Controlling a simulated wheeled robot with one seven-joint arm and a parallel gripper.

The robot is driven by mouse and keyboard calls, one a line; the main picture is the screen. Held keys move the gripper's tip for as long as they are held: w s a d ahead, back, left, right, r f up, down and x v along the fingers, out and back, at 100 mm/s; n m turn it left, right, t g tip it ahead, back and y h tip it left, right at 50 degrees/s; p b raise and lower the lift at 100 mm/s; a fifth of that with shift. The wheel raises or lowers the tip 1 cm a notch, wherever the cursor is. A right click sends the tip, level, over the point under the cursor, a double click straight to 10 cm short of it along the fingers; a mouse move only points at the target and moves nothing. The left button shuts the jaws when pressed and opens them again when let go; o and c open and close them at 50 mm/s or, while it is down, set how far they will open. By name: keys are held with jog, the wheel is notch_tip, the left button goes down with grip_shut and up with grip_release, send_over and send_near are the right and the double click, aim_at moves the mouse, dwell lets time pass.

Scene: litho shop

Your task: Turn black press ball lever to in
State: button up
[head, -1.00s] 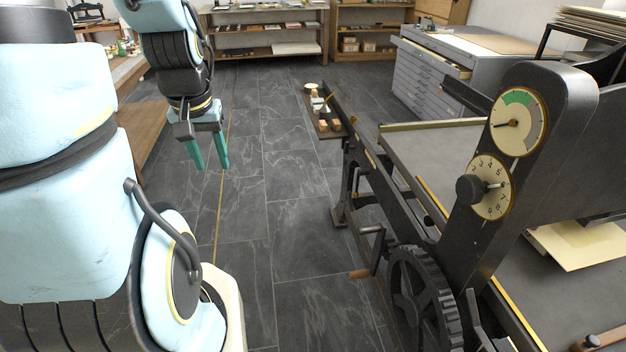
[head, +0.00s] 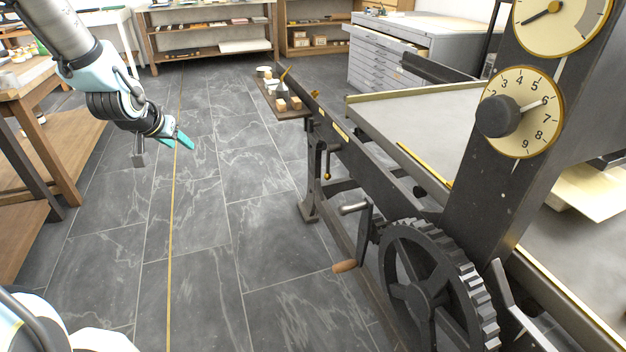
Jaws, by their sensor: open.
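The black press (head: 470,190) fills the right side of the head view. A small lever with a brass ball end (head: 327,175) hangs roughly upright on its near side, by the front leg and below the rail. It looks like the ball lever, but any in/out marking is too small to read. My gripper (head: 183,141) is at upper left over the floor, well left of the lever and apart from the press. Its teal fingers point right and slightly down, are open, and hold nothing visible.
A crank with a wooden handle (head: 345,266) and a large gear wheel (head: 432,288) stick out from the press near me. A numbered dial (head: 540,125) is above. A wooden bench (head: 45,165) stands left. Tiled floor between bench and press is clear.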

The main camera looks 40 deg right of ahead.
jog(key=w+d+f+m+h+b, duration=0.1)
jog(key=d+f+m+h+b, duration=0.1)
jog(key=d+f+b, duration=0.4)
jog(key=m+g+h+b, duration=0.2)
jog(key=m+h+b, duration=0.2)
jog(key=h+b, duration=0.85)
send_near(327, 167)
notch_tip(327, 167, up, 2)
jog(key=y+b, duration=0.2)
jog(key=b+x, duration=0.2)
jog(key=x, duration=0.8)
jog(key=shift+d+f, duration=0.1)
jog(key=shift+d, duration=0.2)
grip_shut()
